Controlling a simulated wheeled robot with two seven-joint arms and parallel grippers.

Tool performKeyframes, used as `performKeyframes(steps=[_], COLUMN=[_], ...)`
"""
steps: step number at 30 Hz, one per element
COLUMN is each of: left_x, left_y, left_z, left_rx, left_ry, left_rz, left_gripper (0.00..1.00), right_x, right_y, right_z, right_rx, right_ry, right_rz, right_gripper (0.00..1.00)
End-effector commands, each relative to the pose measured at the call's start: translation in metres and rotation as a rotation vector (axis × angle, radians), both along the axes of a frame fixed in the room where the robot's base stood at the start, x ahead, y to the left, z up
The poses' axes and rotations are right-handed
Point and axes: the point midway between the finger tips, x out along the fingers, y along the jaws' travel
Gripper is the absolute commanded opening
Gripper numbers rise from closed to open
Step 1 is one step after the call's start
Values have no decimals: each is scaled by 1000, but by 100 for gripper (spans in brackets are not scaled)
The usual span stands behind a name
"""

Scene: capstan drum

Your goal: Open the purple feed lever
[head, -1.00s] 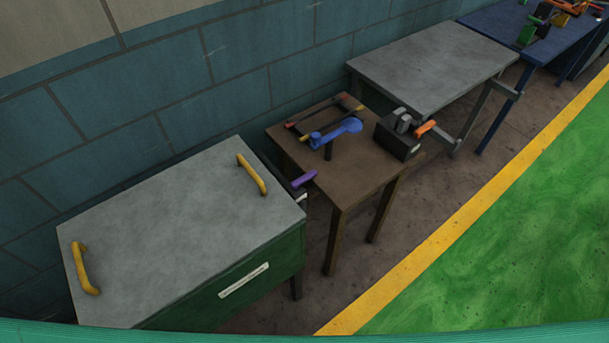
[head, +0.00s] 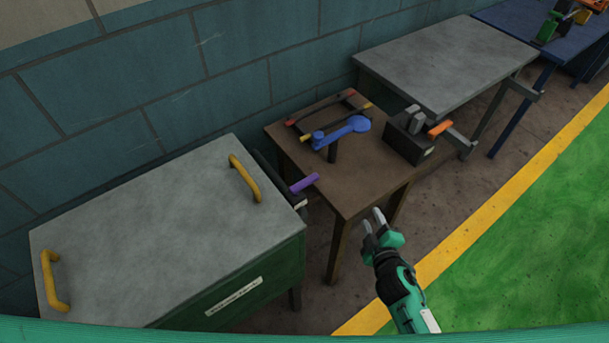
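The purple feed lever (head: 304,183) sticks out at the right side of the green cabinet with the grey top, between it and the brown table. My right gripper (head: 373,221) is in the head view, right of and below the lever, in front of the brown table's near edge. Its two pale fingers are apart with nothing seen between them. It does not touch the lever. My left gripper is not in view.
The green cabinet (head: 170,220) has two yellow handles on top. The brown table (head: 362,185) holds a blue crank-like piece (head: 342,132) and a dark block with an orange handle (head: 440,128). A grey table (head: 450,60) stands behind. The green floor at right is clear.

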Motion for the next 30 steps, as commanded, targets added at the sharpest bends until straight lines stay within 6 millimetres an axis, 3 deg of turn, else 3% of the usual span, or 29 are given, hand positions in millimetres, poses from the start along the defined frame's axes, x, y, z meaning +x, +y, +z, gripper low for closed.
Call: performKeyframes(steps=[3,5,15,21,26,30], left_x=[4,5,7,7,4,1], left_y=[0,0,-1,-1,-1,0], left_z=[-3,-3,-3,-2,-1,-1], left_rx=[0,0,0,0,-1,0], left_ry=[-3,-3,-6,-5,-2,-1], left_rz=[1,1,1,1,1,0], left_gripper=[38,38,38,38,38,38], right_x=[8,11,9,8,23,46], right_y=[14,25,89,104,116,132], right_z=[39,44,42,39,40,41], right_rx=[-76,-118,-348,-397,-396,-394], right_ry=[-127,-172,-370,-408,-410,-409], right_rz=[69,127,472,556,555,553], right_gripper=[36,36,36,36,36,36])
